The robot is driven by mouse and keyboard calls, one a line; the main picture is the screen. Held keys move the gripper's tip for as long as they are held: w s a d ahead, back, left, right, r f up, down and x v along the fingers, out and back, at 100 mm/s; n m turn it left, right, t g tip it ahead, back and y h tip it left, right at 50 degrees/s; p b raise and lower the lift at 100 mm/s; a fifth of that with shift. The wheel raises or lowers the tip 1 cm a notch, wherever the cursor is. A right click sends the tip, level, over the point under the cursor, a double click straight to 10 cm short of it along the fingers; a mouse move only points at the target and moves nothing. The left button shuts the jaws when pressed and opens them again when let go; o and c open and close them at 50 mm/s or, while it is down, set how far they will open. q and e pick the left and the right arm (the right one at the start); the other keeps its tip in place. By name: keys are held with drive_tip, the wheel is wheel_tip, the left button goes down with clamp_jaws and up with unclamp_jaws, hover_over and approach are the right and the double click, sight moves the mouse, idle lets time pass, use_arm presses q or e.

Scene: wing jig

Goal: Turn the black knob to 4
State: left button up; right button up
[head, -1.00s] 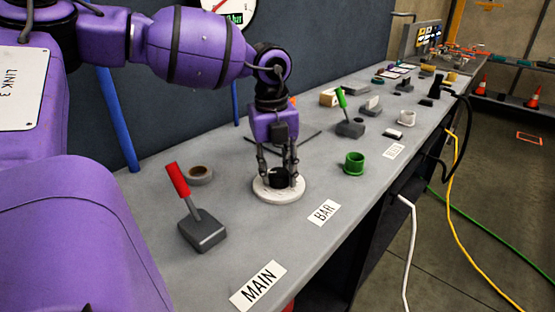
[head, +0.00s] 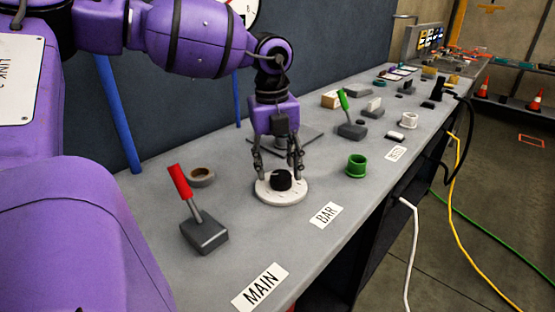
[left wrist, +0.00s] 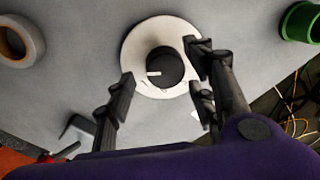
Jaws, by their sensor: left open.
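The black knob (head: 281,180) sits on a round white dial plate (head: 270,196) on the grey bench. In the left wrist view the knob (left wrist: 165,67) shows a white pointer line toward the picture's left. The dial plate (left wrist: 136,48) bears small marks too faint to read. My left gripper (head: 277,174) is open over the dial, its fingers pointing down. In the left wrist view its fingers (left wrist: 160,70) stand to either side of the knob, apart from it. My right gripper is in neither view.
A red-handled lever (head: 203,234) stands left of the dial and a green cup (head: 356,166) right of it. A tape roll (head: 201,177) lies behind. Labels MAIN (head: 260,287) and BAR (head: 325,215) lie near the front edge. A green-handled lever (head: 350,128) stands farther right.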

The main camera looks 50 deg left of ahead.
sight(275, 175)
use_arm(q)
wheel_tip(275, 175, up, 10)
drive_tip(key=shift+s+a, duration=0.15)
drive_tip(key=shift+s, duration=0.1)
idle(0.5)
